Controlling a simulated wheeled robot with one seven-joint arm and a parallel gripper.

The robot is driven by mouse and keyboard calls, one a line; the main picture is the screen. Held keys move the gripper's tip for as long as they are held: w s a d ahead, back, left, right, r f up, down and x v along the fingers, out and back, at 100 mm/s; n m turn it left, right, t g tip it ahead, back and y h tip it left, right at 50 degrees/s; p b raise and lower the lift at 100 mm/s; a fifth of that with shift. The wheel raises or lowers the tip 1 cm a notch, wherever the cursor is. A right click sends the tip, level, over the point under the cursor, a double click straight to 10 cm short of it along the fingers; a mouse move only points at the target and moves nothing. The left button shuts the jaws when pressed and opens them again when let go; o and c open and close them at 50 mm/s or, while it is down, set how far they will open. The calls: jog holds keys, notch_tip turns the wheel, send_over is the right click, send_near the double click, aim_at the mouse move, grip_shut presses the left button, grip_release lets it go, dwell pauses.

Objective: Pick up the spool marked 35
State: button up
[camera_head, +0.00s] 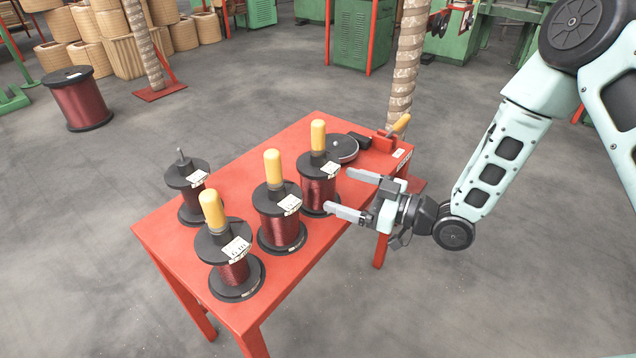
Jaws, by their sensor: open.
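Several dark-flanged spools of copper-red wire stand upright on a red table. Three have yellow handles: the front spool (233,272), the middle spool (282,230) and the far spool (316,192). A fourth spool (190,205) at the left has a bare metal spindle. Each carries a white tag, but the numbers are too small to read, so I cannot tell which is 35. My gripper (340,191) is open and empty, its fingers pointing left just right of the far spool. Its lower fingertip overlaps that spool's edge in the picture; contact is unclear.
The red table (168,238) also holds a round dark device (341,150) and a red fixture with a yellow handle (398,125) at its far end. A patterned post (404,70) rises behind. A large spool (80,100) stands on open floor at left.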

aim_at(318, 178)
jog(key=x, duration=0.3)
jog(key=b+x, duration=0.1)
jog(key=x, duration=0.3)
jog(key=shift+w, duration=0.45)
grip_shut()
